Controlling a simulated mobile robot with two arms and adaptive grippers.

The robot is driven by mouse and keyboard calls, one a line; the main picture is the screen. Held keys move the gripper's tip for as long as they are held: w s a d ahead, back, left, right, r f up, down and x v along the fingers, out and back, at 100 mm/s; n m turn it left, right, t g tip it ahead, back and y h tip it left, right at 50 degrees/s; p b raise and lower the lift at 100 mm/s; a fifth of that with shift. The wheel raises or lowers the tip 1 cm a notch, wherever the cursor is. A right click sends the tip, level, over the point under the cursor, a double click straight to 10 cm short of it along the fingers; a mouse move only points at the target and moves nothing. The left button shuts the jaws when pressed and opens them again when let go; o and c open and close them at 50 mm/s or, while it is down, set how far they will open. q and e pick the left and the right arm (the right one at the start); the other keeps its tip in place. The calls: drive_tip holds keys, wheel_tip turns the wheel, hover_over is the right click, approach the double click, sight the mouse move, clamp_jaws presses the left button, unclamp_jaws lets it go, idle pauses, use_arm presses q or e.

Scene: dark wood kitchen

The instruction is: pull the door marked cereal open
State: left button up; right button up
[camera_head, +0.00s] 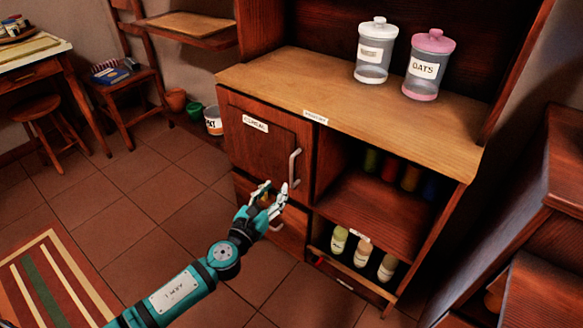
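The door marked cereal (255,150) is the dark wood door at the upper left of the cabinet, with a white label (255,124). It looks shut, flush with the cabinet front. Its pale vertical bar handle (294,169) is near the door's right edge. My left gripper (274,188) is in front of the door's lower right part, close to the handle's lower end. Its fingers look apart, with nothing seen between them. I cannot tell whether it touches the handle. My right gripper is not in view.
A drawer (285,232) is below the door. An open shelf with several jars (388,170) is to its right. A clear jar (374,52) and a pink-lidded oats jar (428,66) stand on the counter (300,90).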

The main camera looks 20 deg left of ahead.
sight(291, 168)
use_arm(q)
drive_tip(key=w, duration=0.3)
drive_tip(key=w+d+b, duration=0.1)
drive_tip(key=w, duration=0.6)
drive_tip(key=shift+w+d, duration=0.25)
drive_tip(key=shift+d, duration=0.05)
clamp_jaws()
